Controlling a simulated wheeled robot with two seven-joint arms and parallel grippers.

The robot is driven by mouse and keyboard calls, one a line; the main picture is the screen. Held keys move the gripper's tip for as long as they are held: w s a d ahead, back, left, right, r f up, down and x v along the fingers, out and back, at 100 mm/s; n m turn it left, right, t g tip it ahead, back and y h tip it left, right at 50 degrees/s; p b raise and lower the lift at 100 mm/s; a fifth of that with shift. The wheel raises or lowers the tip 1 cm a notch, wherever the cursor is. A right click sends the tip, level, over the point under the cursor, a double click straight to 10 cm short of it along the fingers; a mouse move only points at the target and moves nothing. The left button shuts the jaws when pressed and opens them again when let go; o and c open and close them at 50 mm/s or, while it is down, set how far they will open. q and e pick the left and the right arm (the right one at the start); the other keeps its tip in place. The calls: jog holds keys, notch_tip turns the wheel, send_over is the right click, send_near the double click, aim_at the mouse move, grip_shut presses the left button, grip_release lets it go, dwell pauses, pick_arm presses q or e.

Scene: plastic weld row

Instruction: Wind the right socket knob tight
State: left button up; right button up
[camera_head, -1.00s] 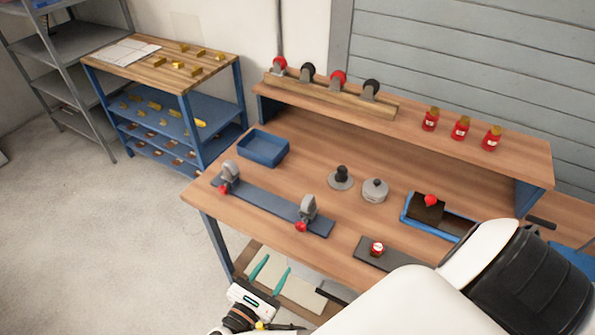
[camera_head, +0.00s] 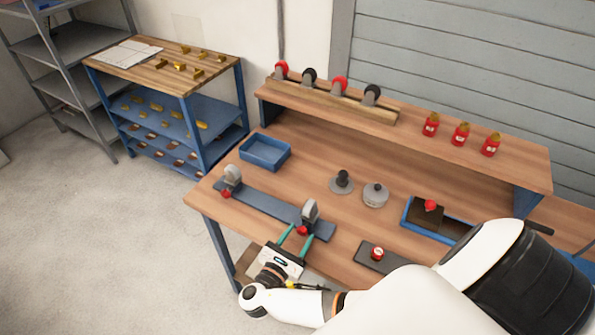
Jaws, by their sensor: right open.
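A dark grey strip (camera_head: 265,207) lies along the front left edge of the workbench, with two grey upright sockets on it. The right socket (camera_head: 310,211) has a red knob (camera_head: 302,231) low on its front side. The left socket (camera_head: 232,176) has a similar red knob (camera_head: 226,194). My right gripper (camera_head: 296,237) is open, its two green fingers pointing at the right socket knob. The knob appears at the fingertips, roughly between them; I cannot tell whether they touch it. My left gripper is not in view.
The workbench holds a blue tray (camera_head: 265,148), two round grey parts, a blue-edged fixture (camera_head: 435,212) and a dark plate with a red-topped piece (camera_head: 377,254). Red bottles stand on the raised shelf (camera_head: 400,136). Bare wood lies behind the strip.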

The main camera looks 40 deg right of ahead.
jog(key=shift+c, duration=0.2)
jog(key=c, duration=1)
jog(key=shift+o, duration=0.2)
jog(key=shift+m, duration=0.3)
jog(key=m, duration=0.2)
jog(key=shift+m, duration=0.3)
jog(key=shift+m+b, duration=0.7)
jog(key=shift+m, duration=1.1)
jog(key=o, duration=1)
jog(key=shift+s+a, duration=0.1)
